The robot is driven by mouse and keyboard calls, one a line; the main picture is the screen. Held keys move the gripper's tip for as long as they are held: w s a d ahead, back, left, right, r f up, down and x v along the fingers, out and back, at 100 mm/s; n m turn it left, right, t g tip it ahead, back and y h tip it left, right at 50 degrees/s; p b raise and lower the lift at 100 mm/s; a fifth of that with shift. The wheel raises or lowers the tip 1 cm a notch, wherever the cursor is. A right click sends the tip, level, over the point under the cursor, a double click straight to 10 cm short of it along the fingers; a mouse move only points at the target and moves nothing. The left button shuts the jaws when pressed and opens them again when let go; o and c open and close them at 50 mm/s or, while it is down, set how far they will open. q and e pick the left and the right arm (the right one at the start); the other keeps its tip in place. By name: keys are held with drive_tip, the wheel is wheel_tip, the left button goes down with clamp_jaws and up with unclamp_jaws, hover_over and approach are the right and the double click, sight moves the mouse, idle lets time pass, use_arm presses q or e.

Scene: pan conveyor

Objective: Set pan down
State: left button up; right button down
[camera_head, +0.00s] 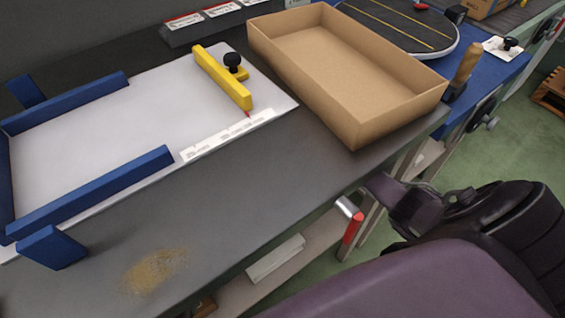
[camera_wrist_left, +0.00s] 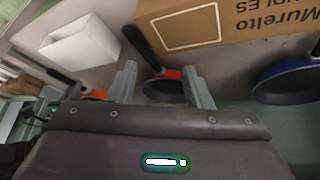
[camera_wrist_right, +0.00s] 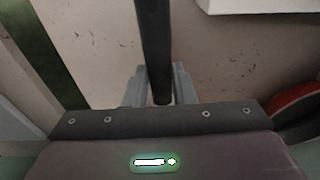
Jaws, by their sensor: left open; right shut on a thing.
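In the right wrist view, my right gripper (camera_wrist_right: 158,88) is shut on a straight black pan handle (camera_wrist_right: 156,45). The handle runs up out of the picture, and the held pan's body is hidden. In the left wrist view, my left gripper (camera_wrist_left: 165,85) is open. A red-orange pan (camera_wrist_left: 160,86) with a black handle (camera_wrist_left: 144,42) shows beyond and between its fingers, apart from them as far as I can tell. A blue pan (camera_wrist_left: 285,82) lies to the right. The head view shows no pan clearly, and my left gripper is outside it.
The grey table (camera_head: 215,220) holds a white board (camera_head: 110,120) with blue rails (camera_head: 100,190), a yellow bar (camera_head: 222,78) and an open cardboard tray (camera_head: 350,108). A printed box (camera_wrist_left: 235,28) and white container (camera_wrist_left: 82,42) stand near the left gripper.

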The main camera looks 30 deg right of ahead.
drive_tip(key=shift+f, duration=0.35)
drive_tip(key=shift+f+b, duration=0.75)
drive_tip(key=shift+f, duration=0.15)
drive_tip(key=shift+f+b, duration=0.55)
drive_tip(key=shift+f, duration=0.4)
drive_tip(key=c, duration=1.2)
unclamp_jaws()
drive_tip(key=shift+f, duration=0.1)
use_arm(q)
drive_tip(key=w+d+r+t+h, duration=0.3)
drive_tip(key=w+r+t, duration=0.5)
drive_tip(key=w+r, duration=0.2)
wheel_tip(320, 180, up, 2)
drive_tip(key=shift+w+d+r, duration=0.2)
drive_tip(key=shift+r, duration=0.05)
drive_tip(key=shift+f, duration=0.1)
